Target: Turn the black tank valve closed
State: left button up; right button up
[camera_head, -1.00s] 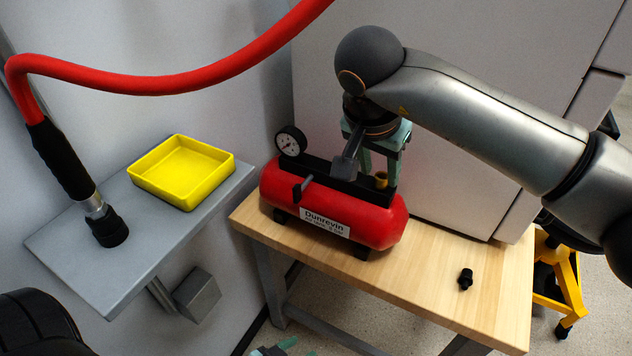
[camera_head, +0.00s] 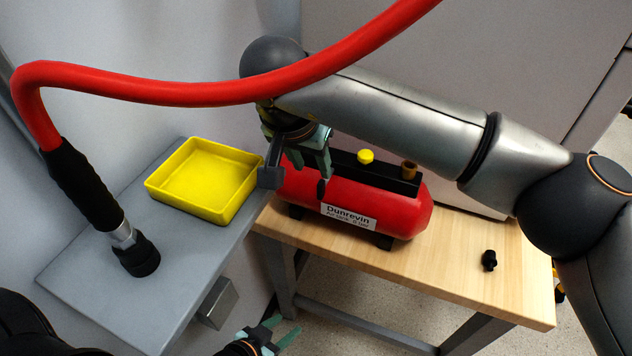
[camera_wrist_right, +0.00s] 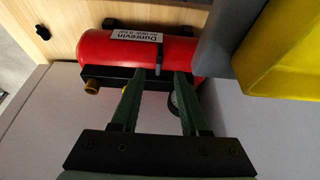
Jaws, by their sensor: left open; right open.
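The red tank (camera_head: 385,208) lies on the wooden bench, its label facing forward. Its black valve (camera_head: 320,188) shows as a small dark handle on the upper front left, partly hidden by my right gripper. My right gripper (camera_head: 312,170) is open over the tank's left end, its teal fingers pointing down. In the right wrist view, the black valve (camera_wrist_right: 163,55) shows just past and roughly between the open fingertips (camera_wrist_right: 161,74); I cannot tell whether they touch it. My left gripper (camera_head: 280,330) is open and empty, low at the bottom, away from the tank.
A yellow tray (camera_head: 205,175) sits on the grey shelf (camera_head: 110,285) at left, close to my right gripper. A red hose (camera_head: 180,95) arches across in front. A small black fitting (camera_head: 489,260) lies on the bench (camera_head: 455,270). A yellow knob (camera_head: 366,156) and brass fitting (camera_head: 409,168) top the tank.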

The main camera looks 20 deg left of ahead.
aim_at(319, 185)
jog(key=x, duration=1)
jog(key=shift+p, duration=0.3)
grip_shut()
